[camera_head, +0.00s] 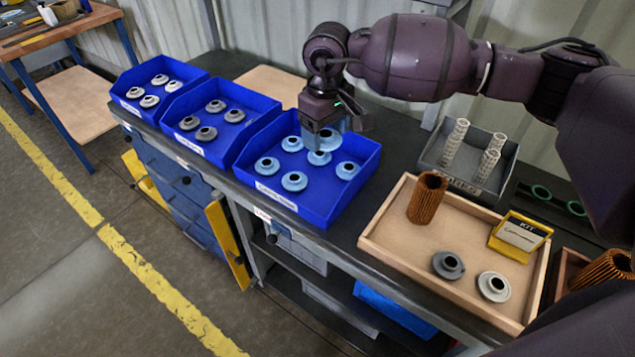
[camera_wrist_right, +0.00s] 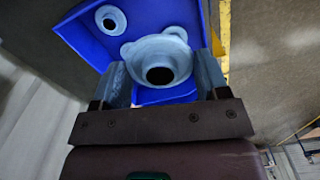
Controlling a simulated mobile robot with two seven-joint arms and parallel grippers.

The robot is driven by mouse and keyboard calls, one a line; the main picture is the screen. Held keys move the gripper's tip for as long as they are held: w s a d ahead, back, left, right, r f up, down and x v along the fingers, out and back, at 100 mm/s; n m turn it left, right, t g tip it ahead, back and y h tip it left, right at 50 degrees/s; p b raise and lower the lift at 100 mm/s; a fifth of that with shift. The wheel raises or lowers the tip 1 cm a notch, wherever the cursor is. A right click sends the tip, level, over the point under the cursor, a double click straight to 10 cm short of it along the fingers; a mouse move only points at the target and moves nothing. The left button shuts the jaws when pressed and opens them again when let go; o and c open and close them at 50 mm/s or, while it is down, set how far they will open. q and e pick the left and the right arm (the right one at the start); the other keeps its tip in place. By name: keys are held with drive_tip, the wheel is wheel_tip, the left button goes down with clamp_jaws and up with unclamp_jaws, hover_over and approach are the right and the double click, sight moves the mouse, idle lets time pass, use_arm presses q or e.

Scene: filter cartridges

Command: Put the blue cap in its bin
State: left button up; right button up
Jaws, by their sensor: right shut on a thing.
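My right gripper (camera_head: 326,146) is over the right-hand blue bin (camera_head: 322,211), shut on a light blue cap (camera_head: 327,138). In the right wrist view the held cap (camera_wrist_right: 158,62) sits between the two fingers, its dark hole facing the camera. The bin holds several more light blue caps (camera_head: 294,181), lying flat. One cap (camera_head: 319,157) is just below the held one; I cannot tell the gap between them. The wrist view also shows a loose cap (camera_wrist_right: 110,19) in the bin. My left gripper is not in view.
Blue bins with grey caps (camera_head: 215,106) and whitish caps (camera_head: 160,80) stand to the left. A wooden tray (camera_head: 390,245) to the right holds a pleated orange filter (camera_head: 427,198), a grey cap, a white cap and a yellow kit box (camera_head: 520,237). A grey cores bin (camera_head: 435,157) stands behind it.

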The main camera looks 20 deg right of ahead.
hover_over(324, 201)
wheel_tip(324, 201, down, 14)
drive_tip(key=shift+r, duration=0.2)
wheel_tip(324, 201, down, 4)
drive_tip(key=shift+f, duration=0.1)
drive_tip(key=shift+d, duration=0.1)
drive_tip(key=shift+f+b, duration=0.15)
drive_tip(key=shift+b, duration=0.15)
drive_tip(key=shift+f, duration=0.1)
drive_tip(key=o, duration=0.9)
drive_tip(key=shift+c, duration=0.2)
drive_tip(key=shift+o, duration=0.2)
